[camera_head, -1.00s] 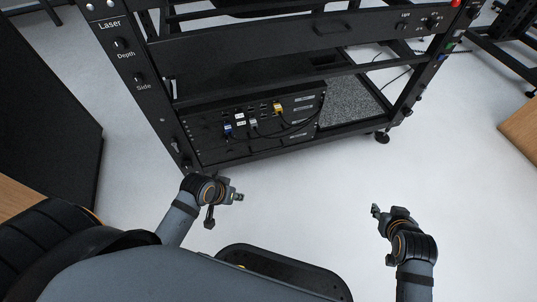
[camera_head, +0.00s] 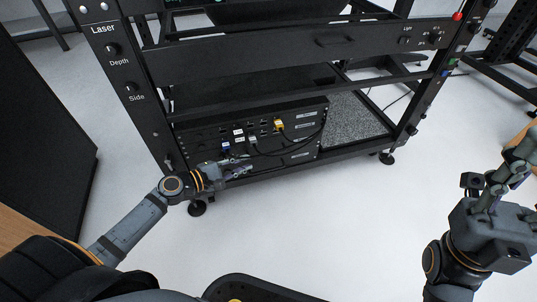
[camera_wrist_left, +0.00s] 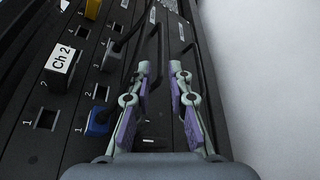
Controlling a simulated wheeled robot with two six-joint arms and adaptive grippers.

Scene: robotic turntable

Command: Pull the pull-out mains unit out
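The black rack units with ports (camera_head: 208,135) sit low in the frame; which one is the pull-out mains unit is not clear from any readable label. In the left wrist view, a dark panel (camera_wrist_left: 45,145) shows numbered ports, a blue plug (camera_wrist_left: 100,122) and a "Ch 2" label. Thin black handles (camera_wrist_left: 186,38) stand out near its right side. My left gripper (camera_head: 243,167) is at the lower front of the units. In the left wrist view its fingers (camera_wrist_left: 160,70) are apart, close to the handles. My right gripper (camera_head: 515,165) is away at the right, its fingers apart.
Cables with blue, grey and yellow plugs (camera_head: 279,125) hang across the front of the units. The rack frame's left post (camera_head: 150,105) and its feet stand close to my left arm. A dark cabinet (camera_head: 45,140) stands at far left. The white floor (camera_head: 330,215) in front is clear.

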